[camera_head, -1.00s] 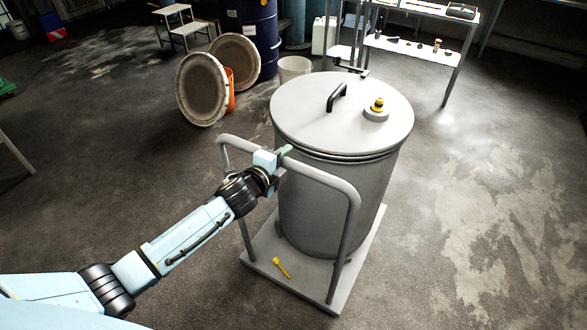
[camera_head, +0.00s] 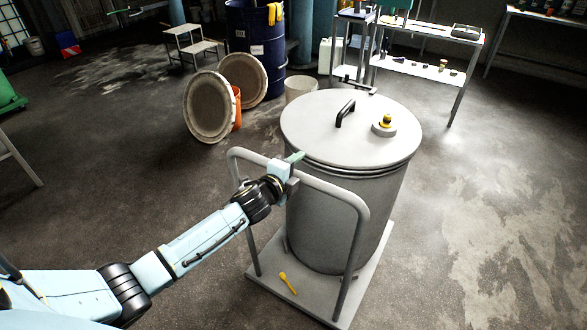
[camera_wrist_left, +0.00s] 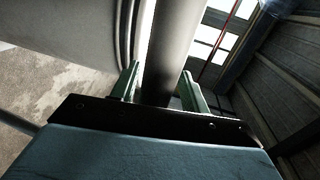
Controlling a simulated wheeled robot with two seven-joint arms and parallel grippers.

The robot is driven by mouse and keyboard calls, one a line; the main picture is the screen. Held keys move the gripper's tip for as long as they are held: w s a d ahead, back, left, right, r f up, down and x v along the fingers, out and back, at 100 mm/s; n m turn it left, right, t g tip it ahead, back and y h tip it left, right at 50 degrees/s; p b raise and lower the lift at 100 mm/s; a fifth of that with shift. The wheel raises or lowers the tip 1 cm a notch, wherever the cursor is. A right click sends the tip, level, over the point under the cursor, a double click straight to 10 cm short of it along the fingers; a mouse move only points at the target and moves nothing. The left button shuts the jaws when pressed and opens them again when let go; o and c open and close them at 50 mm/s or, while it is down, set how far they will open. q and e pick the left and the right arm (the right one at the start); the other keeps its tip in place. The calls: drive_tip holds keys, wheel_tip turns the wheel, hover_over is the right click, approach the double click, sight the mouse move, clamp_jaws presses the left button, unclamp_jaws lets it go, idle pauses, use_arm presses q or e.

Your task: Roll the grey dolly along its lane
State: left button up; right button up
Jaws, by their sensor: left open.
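The grey dolly (camera_head: 264,278) is a flat platform with an upright tubular push handle (camera_head: 335,185) on its near side. A large grey drum (camera_head: 335,225) with a flat lid stands on it. My left gripper (camera_head: 293,164) is at the top bar of the handle, near its left part. In the left wrist view, its two green fingers (camera_wrist_left: 160,88) stand open on either side of the grey bar (camera_wrist_left: 170,50). I cannot tell whether they touch it. My right gripper is in neither view.
A yellow tool (camera_head: 288,284) lies on the platform. Two round lids (camera_head: 209,107), an orange bucket (camera_head: 237,108), a pale bucket (camera_head: 300,88) and a blue barrel (camera_head: 256,50) stand behind, to the left. A shelf table (camera_head: 425,70) is at the back right. The floor on the right is clear.

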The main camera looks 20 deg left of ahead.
use_arm(q)
drive_tip(key=p+v, duration=0.1)
drive_tip(key=v, duration=1.2)
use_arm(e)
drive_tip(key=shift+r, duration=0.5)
use_arm(q)
drive_tip(key=shift+s+a+r, duration=0.1)
drive_tip(key=shift+s+a, duration=0.05)
drive_tip(key=shift+s, duration=0.05)
